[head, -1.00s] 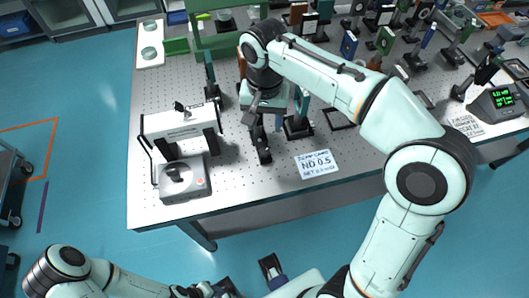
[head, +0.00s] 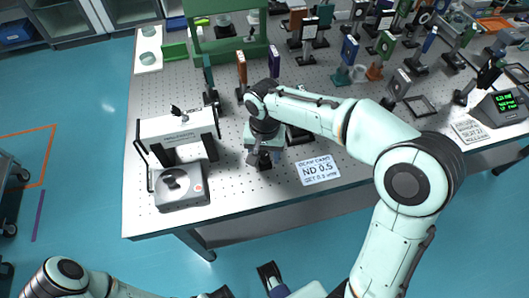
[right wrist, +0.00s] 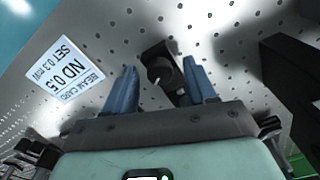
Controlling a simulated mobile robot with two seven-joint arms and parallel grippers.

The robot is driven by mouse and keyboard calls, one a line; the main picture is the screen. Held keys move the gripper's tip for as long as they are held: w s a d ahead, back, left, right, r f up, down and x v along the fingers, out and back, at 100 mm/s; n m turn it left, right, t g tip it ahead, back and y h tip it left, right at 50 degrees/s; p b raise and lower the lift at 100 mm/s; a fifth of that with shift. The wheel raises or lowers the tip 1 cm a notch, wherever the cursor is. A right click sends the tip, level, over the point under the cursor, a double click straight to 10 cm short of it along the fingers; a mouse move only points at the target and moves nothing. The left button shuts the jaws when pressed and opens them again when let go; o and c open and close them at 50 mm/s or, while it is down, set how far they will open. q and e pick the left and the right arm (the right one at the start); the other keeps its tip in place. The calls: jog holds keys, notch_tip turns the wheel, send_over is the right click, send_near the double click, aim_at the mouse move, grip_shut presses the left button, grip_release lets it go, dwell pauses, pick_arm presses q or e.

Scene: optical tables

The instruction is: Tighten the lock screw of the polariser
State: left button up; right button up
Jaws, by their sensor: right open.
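My right gripper (head: 260,150) points down over a small black mount (head: 264,163) near the front of the optical table, left of the ND 0.5 card. In the right wrist view, its two blue fingers (right wrist: 162,88) are apart. A round black knob with a white mark (right wrist: 160,70) shows between and beyond the fingertips. I cannot tell whether a finger touches it. The gripper hides much of the mount in the head view, and I cannot make out which part is the lock screw.
The ND 0.5 card (head: 318,170) lies right of the gripper. A white and black frame (head: 178,130) and a grey device (head: 182,187) stand to the left. Several optic mounts stand behind. In the right wrist view, a dark block (right wrist: 290,75) is close on the right.

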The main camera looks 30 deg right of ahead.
grip_shut()
jog(key=shift+n, duration=0.4)
jog(key=shift+n+p, duration=0.5)
jog(key=shift+n, duration=0.1)
jog(key=n+p, duration=0.1)
jog(key=n, duration=0.1)
jog(key=shift+r+n, duration=0.1)
jog(key=shift+n, duration=0.2)
jog(key=n+p, duration=0.1)
jog(key=n, duration=0.5)
jog(key=shift+p, duration=0.4)
grip_release()
